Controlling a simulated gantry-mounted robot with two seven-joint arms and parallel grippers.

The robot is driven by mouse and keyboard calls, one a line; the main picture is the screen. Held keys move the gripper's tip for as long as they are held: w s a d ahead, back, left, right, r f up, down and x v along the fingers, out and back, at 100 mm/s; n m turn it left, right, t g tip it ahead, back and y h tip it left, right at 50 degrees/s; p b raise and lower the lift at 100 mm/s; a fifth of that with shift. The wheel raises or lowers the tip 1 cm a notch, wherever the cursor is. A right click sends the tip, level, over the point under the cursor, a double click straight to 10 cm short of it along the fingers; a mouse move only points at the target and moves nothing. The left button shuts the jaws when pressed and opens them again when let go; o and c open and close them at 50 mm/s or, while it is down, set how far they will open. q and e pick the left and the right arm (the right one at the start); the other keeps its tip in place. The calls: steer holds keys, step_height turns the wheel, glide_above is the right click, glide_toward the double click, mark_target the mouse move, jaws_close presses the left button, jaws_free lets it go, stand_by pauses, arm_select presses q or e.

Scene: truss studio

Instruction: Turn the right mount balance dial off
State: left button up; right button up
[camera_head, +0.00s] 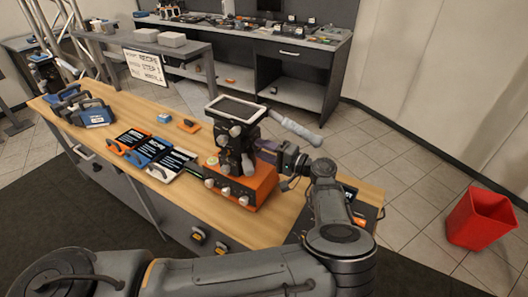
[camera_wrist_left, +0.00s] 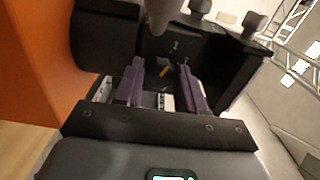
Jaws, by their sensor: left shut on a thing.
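An orange box (camera_head: 240,187) with several pale knobs stands on the wooden table, bearing a black mount (camera_head: 247,152) with pale knobs and a tablet (camera_head: 237,108) on top. My left gripper (camera_head: 264,150) reaches the mount's right side. In the left wrist view, its purple fingers (camera_wrist_left: 164,78) stand apart, shut on a dark part at the mount's black face, seemingly the right mount balance dial. A small yellow mark (camera_wrist_left: 165,71) shows between the fingers. The dial is mostly hidden and its setting cannot be read. My right gripper is not in view.
A blue-labelled case (camera_head: 95,115) stands at the far left end. A pale handle (camera_head: 297,128) sticks out behind the mount. A red bin (camera_head: 481,219) stands on the floor at right.

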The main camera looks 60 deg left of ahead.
arm_select(q)
steer(key=o, duration=1.1)
steer(key=shift+c, duration=0.2)
steer(key=p+v, duration=0.2)
steer(key=v, duration=0.9)
